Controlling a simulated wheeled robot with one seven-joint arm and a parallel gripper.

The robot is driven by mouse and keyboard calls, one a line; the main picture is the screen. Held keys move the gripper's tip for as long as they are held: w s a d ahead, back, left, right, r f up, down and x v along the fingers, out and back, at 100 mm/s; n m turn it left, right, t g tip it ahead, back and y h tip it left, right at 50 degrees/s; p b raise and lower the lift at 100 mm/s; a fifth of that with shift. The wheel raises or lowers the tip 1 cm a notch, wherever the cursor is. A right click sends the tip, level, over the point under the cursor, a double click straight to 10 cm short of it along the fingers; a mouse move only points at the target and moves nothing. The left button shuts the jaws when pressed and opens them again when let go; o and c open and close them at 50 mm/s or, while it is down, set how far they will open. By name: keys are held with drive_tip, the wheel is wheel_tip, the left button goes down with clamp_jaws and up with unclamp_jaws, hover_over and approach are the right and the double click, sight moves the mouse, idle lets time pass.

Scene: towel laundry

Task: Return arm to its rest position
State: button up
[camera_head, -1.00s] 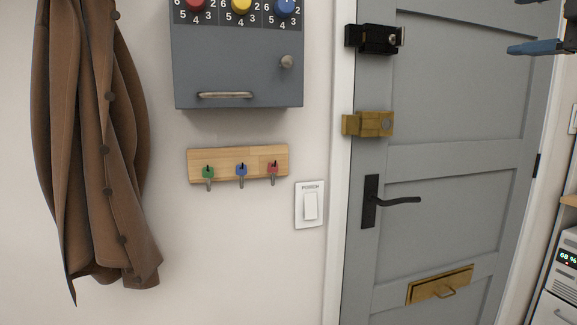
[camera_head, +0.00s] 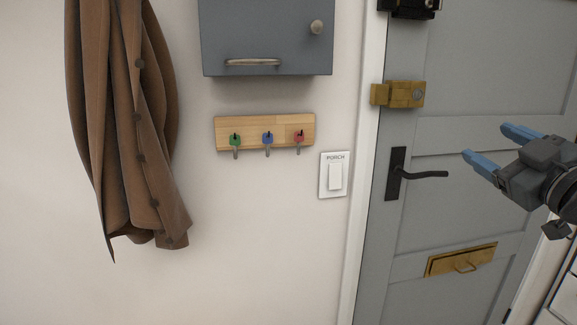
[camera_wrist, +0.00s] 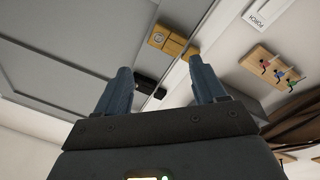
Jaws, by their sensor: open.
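My gripper (camera_head: 493,148) is at the right of the head view, in front of the grey door (camera_head: 465,110). Its two blue fingers are apart and point left, with nothing between them. The black door handle (camera_head: 422,174) is just left of and below the fingers in the picture; I see no contact. In the wrist view my gripper (camera_wrist: 160,78) also shows open and empty, with the door on the left and the wall on the right.
A wooden key rack (camera_head: 265,132) with green, blue and red keys hangs on the wall. A porch switch (camera_head: 335,175), a grey box (camera_head: 265,40) and a brown coat (camera_head: 125,130) are there too. The door has a brass latch (camera_head: 400,94) and a brass letter slot (camera_head: 460,260).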

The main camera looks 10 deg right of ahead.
drive_tip(key=s+a+f+m+g+h+p, duration=0.1)
drive_tip(key=s+a+f+m, duration=0.3)
drive_tip(key=s+a+f, duration=0.6)
drive_tip(key=s+a+f+m+g+h, duration=0.15)
drive_tip(key=s+a+f+m, duration=0.35)
drive_tip(key=f, duration=0.8)
drive_tip(key=s+a+f+n+g+y, duration=0.1)
drive_tip(key=s+a, duration=0.1)
drive_tip(key=s, duration=1.1)
drive_tip(key=s+a+f+n+g+y, duration=0.1)
drive_tip(key=s+a+y, duration=0.1)
drive_tip(key=s, duration=1)
drive_tip(key=shift+s+a+f+p, duration=0.15)
drive_tip(key=shift+s+a+p, duration=0.05)
drive_tip(key=shift+s+p, duration=0.25)
drive_tip(key=shift+c, duration=0.3)
